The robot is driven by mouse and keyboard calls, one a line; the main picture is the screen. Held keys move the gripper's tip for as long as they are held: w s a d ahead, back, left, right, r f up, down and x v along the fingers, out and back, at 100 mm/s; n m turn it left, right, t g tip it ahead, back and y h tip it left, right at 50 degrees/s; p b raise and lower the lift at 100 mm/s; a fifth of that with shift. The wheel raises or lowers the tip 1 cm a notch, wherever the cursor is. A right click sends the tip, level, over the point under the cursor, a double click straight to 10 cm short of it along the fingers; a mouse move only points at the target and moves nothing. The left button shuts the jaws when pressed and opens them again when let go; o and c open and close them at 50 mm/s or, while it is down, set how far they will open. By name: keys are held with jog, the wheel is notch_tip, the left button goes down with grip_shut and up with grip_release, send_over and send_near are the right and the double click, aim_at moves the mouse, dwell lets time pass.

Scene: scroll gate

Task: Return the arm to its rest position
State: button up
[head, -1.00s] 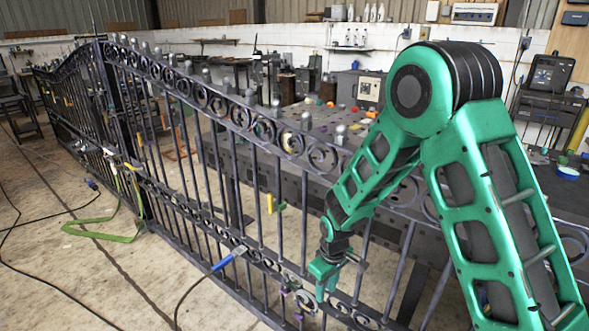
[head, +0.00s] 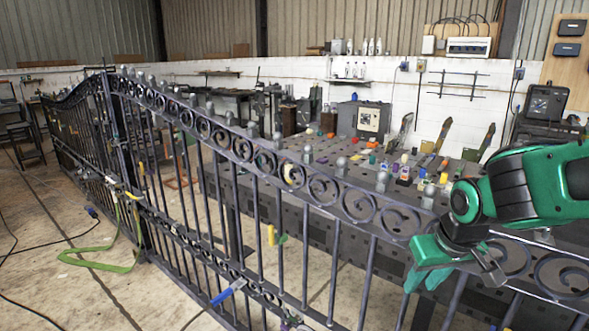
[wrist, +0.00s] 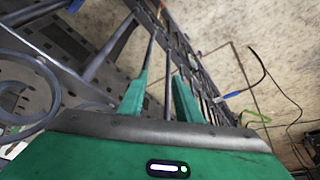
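My green arm reaches in from the right edge in the head view. My gripper (head: 428,279) points down in front of the upper scroll band, at the right part of the dark metal gate (head: 237,146). In the wrist view, the two green fingers (wrist: 158,98) stand apart with nothing held between them. Gate bars and part of a scroll (wrist: 22,62) show behind and beside the fingers. I cannot tell whether the gripper touches the gate.
A dark perforated worktable (head: 340,232) with tools and bottles stands behind the gate. A blue-handled tool (head: 228,291) sits on the gate's lower band. A green strap (head: 100,262) and black cables lie on the floor at left. Open floor lies in front of the gate.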

jog(key=s+d+m+g, duration=0.2)
jog(key=s+d+m, duration=0.1)
jog(key=s+d, duration=0.4)
jog(key=s+d+m+g, duration=0.2)
jog(key=s+d+m, duration=0.2)
jog(key=s, duration=0.9)
jog(key=d, duration=0.2)
jog(key=shift+s+d+r+m, duration=0.25)
jog(key=shift+d+m, duration=0.05)
jog(key=shift+d, duration=0.05)
jog(key=shift+w+f, duration=0.25)
jog(key=shift+w, duration=0.35)
